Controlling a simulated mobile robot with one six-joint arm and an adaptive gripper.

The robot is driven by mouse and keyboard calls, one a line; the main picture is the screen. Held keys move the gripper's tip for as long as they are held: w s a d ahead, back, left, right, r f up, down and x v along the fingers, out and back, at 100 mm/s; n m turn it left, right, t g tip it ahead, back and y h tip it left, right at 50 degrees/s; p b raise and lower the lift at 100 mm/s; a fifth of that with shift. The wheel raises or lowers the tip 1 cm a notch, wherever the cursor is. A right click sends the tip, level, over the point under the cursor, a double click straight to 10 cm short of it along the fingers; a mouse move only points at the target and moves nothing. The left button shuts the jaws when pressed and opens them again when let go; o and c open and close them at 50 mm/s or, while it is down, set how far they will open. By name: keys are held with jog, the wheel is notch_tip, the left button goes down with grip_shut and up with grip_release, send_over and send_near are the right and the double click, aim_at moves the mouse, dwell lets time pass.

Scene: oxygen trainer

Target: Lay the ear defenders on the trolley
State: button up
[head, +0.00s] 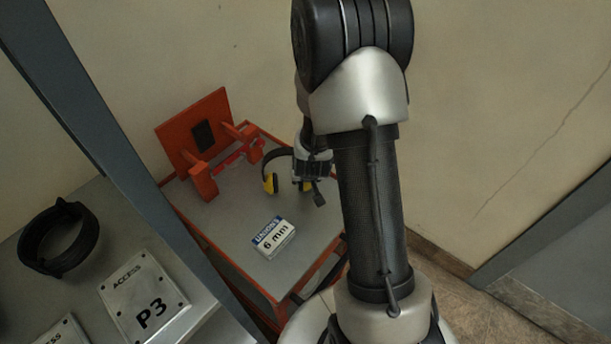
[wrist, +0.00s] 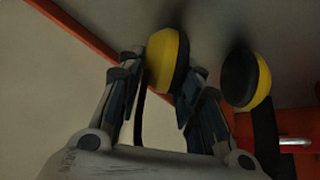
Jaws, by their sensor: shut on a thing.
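The ear defenders have yellow cups and a black headband; one yellow cup (head: 270,184) shows in the head view, with the band arching above it. My gripper (head: 313,184) is over the right part of the trolley (head: 225,218), which has a grey top and orange rim. In the wrist view, my gripper (wrist: 158,85) is shut on one yellow cup of the ear defenders (wrist: 172,60), a finger on each side. The other cup hangs free to the right. The cups are close to the grey top; I cannot tell whether they touch it. My arm partly hides the trolley's right side.
A bench at left holds a black ring (head: 58,240) and a P3 plate (head: 145,297). A wall is behind.

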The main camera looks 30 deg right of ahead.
jog(key=shift+r, duration=0.1)
jog(key=o, duration=1.2)
jog(key=shift+f, duration=0.2)
jog(key=shift+o, duration=0.2)
jog(key=shift+r, duration=0.3)
jog(key=s+a+r+n+y+p, duration=0.1)
jog(key=s+a+r, duration=0.3)
jog(key=r, duration=0.4)
jog(key=s+a+r+n+y+p, duration=0.1)
jog(key=s+a+r+p, duration=0.15)
jog(key=a+r, duration=0.4)
jog(key=s+a+r+n+p, duration=0.15)
jog(key=s+r, duration=0.25)
jog(key=r, duration=0.6)
jog(key=s+a+r, duration=0.2)
jog(key=s+r, duration=0.1)
jog(key=s, duration=0.4)
jog(key=s+a+r+n+g, duration=0.1)
jog(key=s+a+r, duration=0.1)
jog(key=s+r, duration=0.2)
jog(key=s, duration=0.3)
jog(key=shift+y+b, duration=0.3)
